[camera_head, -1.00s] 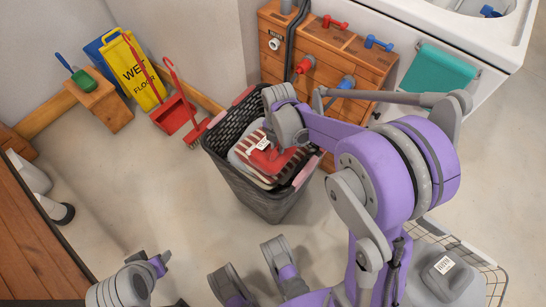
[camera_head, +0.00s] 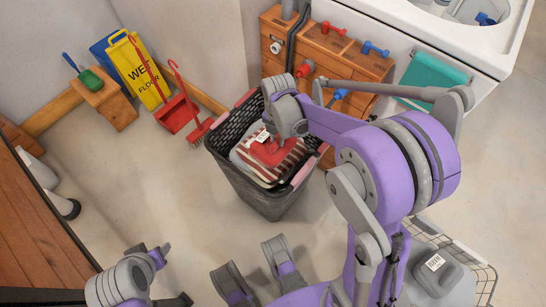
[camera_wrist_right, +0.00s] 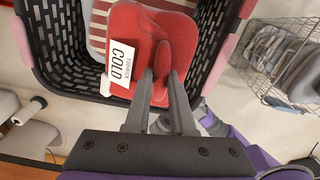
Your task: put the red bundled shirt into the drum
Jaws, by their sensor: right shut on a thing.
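The red bundled shirt (camera_head: 272,152) is at the top of the dark laundry basket (camera_head: 236,175), over striped and grey cloth. My right gripper (camera_wrist_right: 162,76) is shut on a raised fold of the shirt (camera_wrist_right: 138,32), with both fingers against it. A white tag reading COLD (camera_wrist_right: 121,62) hangs at its left side. In the head view my right wrist hides part of the shirt and the fingertips. The drum (camera_head: 462,12) is the round opening in the white machine's top at the upper right, with something blue inside.
A wooden cabinet with red and blue handles (camera_head: 325,60) stands between basket and machine. A teal cloth (camera_head: 430,75) hangs on the machine's front. A wire basket (camera_head: 485,275) with grey things is at the lower right.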

